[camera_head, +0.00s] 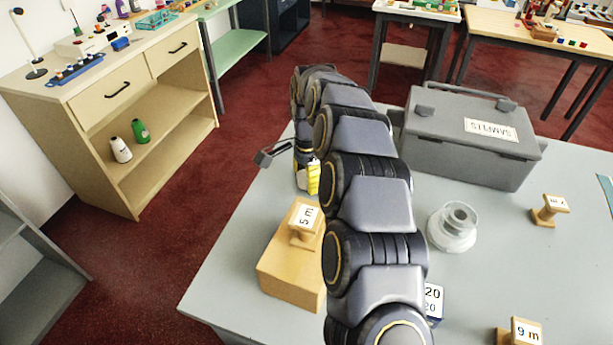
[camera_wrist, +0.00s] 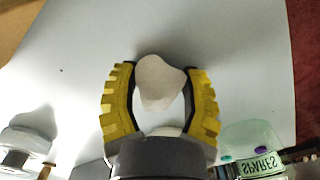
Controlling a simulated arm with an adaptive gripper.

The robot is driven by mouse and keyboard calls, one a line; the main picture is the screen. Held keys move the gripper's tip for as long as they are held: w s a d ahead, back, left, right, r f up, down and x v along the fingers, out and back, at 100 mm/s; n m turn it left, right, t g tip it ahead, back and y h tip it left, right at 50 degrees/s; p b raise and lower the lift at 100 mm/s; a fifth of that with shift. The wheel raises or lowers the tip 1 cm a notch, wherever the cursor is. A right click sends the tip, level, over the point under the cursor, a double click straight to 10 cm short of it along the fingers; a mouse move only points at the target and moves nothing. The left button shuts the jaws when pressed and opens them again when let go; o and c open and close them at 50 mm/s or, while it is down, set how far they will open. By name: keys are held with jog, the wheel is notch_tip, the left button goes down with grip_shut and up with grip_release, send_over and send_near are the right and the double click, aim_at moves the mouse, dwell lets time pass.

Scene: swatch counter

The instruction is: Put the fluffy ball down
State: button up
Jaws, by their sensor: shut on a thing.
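The fluffy ball (camera_wrist: 160,82) is a pale, lumpy, off-white thing between the tips of my gripper's yellow fingers in the wrist view. My gripper (camera_wrist: 160,72) is shut on it. The pale grey counter top (camera_wrist: 235,75) lies behind the ball; I cannot tell whether the ball touches it. In the head view my gripper (camera_head: 311,178) points down over the left back part of the counter (camera_head: 240,235), behind a wooden block. My arm hides much of the middle of the counter, and I cannot clearly make out the ball there.
A wooden block (camera_head: 278,270) bears a wooden spool (camera_head: 305,222) marked "5 m". A grey labelled case (camera_head: 460,140), a clear stepped disc (camera_head: 452,228) and more wooden spools (camera_head: 549,210) stand right of my arm. A clear "SPARES" jar (camera_wrist: 250,150) shows in the wrist view.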

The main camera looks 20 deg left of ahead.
jog(key=o, duration=0.8)
jog(key=shift+c, duration=0.2)
notch_tip(320, 180, up, 11)
jog(key=shift+r, duration=0.6)
jog(key=s+d+r+n, duration=0.45)
jog(key=s+d, duration=0.25)
jog(key=d, duration=0.3)
jog(key=s+d+f+n, duration=0.1)
jog(key=s+d, duration=0.4)
jog(key=s, duration=0.4)
jog(key=s+d+f+n+g, duration=0.1)
jog(key=s+d+n, duration=0.1)
jog(key=s+d, duration=0.4)
jog(key=s+d+f+n, duration=0.1)
jog(key=s+d, duration=0.4)
jog(key=s, duration=0.7)
jog(key=shift+d+f+g, duration=0.15)
jog(key=shift+d+g, duration=0.1)
jog(key=shift+g, duration=0.15)
